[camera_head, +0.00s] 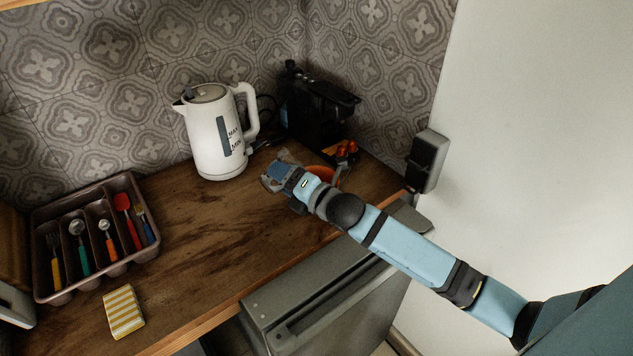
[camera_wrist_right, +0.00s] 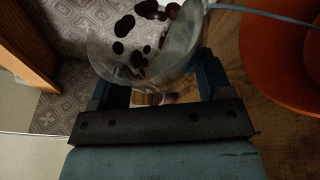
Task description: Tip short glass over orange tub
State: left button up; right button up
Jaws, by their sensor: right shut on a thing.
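The short glass (camera_wrist_right: 150,50) is clear and holds several dark pieces. It sits between the fingers of my right gripper (camera_wrist_right: 155,88), which is shut on it. In the head view my right gripper (camera_head: 276,177) is above the wooden counter, and the glass is a faint clear shape (camera_head: 287,157) at its tip. The orange tub (camera_head: 322,173) stands just right of the gripper, partly hidden behind my arm. In the wrist view the tub (camera_wrist_right: 283,50) is at the right edge, apart from the glass. My left gripper is not in view.
A white kettle (camera_head: 217,140) stands left of my gripper. A black machine (camera_head: 312,105) and a small dark holder with orange items (camera_head: 346,151) are at the back. A cutlery tray (camera_head: 95,238) and a striped sponge (camera_head: 123,311) lie at left. The counter's middle (camera_head: 205,225) is clear.

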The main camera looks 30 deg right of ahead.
pick_arm(q)
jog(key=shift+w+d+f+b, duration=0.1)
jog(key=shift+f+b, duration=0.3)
jog(key=shift+b, duration=0.15)
pick_arm(e)
jog(key=shift+f+m, duration=0.15)
jog(key=shift+m, duration=0.15)
pick_arm(q)
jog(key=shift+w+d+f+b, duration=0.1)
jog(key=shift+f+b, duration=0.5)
jog(key=shift+b, duration=0.3)
pick_arm(e)
jog(key=shift+d+r+m+t, duration=0.15)
jog(key=shift+r+m+t, duration=0.3)
jog(key=shift+m, duration=0.35)
pick_arm(q)
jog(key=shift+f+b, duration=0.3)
jog(key=shift+b, duration=0.05)
pick_arm(e)
jog(key=shift+d+r, duration=0.1)
jog(key=shift+d, duration=0.2)
pick_arm(q)
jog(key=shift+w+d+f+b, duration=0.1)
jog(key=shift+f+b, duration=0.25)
jog(key=shift+b, duration=0.3)
pick_arm(e)
jog(key=shift+d+r+m+t, duration=0.3)
jog(key=shift+d+m+t, duration=0.15)
jog(key=shift+d+m, duration=0.3)
